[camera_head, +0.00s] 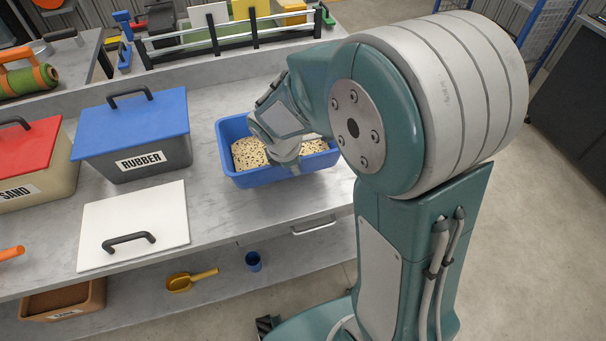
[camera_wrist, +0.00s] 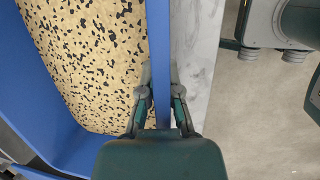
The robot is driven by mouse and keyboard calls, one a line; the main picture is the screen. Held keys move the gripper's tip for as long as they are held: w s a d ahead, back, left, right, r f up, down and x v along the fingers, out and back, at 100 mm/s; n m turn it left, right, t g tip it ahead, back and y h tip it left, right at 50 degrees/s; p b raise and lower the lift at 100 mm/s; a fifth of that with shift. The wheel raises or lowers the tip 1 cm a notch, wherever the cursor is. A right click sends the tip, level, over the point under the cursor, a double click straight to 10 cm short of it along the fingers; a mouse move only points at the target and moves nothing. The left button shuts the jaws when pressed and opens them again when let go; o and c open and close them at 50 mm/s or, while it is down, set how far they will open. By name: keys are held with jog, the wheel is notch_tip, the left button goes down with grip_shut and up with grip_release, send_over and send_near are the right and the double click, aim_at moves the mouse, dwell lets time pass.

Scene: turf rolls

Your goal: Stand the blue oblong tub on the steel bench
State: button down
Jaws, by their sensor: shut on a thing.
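The blue oblong tub (camera_head: 233,132) is on the grey steel bench (camera_head: 210,215), near its front edge. It is upright and holds speckled tan material (camera_head: 250,153). My gripper (camera_head: 285,160) reaches down over the tub, and my arm hides part of its far right side. In the wrist view, my gripper (camera_wrist: 159,92) is shut on the tub's long wall (camera_wrist: 160,40), one finger inside and one outside. The speckled material (camera_wrist: 92,60) lies left of the wall, and a strip of bench (camera_wrist: 192,50) shows to the right. Whether the tub's base touches the bench cannot be told.
A grey box with a blue lid marked RUBBER (camera_head: 135,135) stands left of the tub. A red-lidded SAND box (camera_head: 30,160) is farther left. A white lid (camera_head: 133,226) lies in front. A yellow scoop (camera_head: 190,279) and blue cup (camera_head: 253,261) are on the lower shelf.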

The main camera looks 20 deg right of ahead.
jog(key=d+f, duration=0.1)
jog(key=w+f, duration=0.1)
jog(key=shift+d+f, duration=0.3)
jog(key=shift+d, duration=0.1)
jog(key=shift+x, duration=1.9)
jog(key=shift+s+a+f, duration=0.1)
jog(key=shift+a+f, duration=0.05)
jog(key=shift+f, duration=0.05)
jog(key=c, duration=0.8)
grip_release()
jog(key=shift+r, duration=0.1)
jog(key=v, duration=1.1)
jog(key=shift+r, duration=0.15)
jog(key=s+d+r+m+t+y, duration=0.1)
jog(key=s+r+m+t, duration=0.1)
jog(key=s+r+m, duration=0.4)
jog(key=s+r+m+t+y, duration=0.1)
jog(key=s+r+m, duration=0.5)
jog(key=s+m, duration=0.5)
jog(key=shift+d+r+m+t+y, duration=0.25)
jog(key=shift+d+m+t+y, duration=0.15)
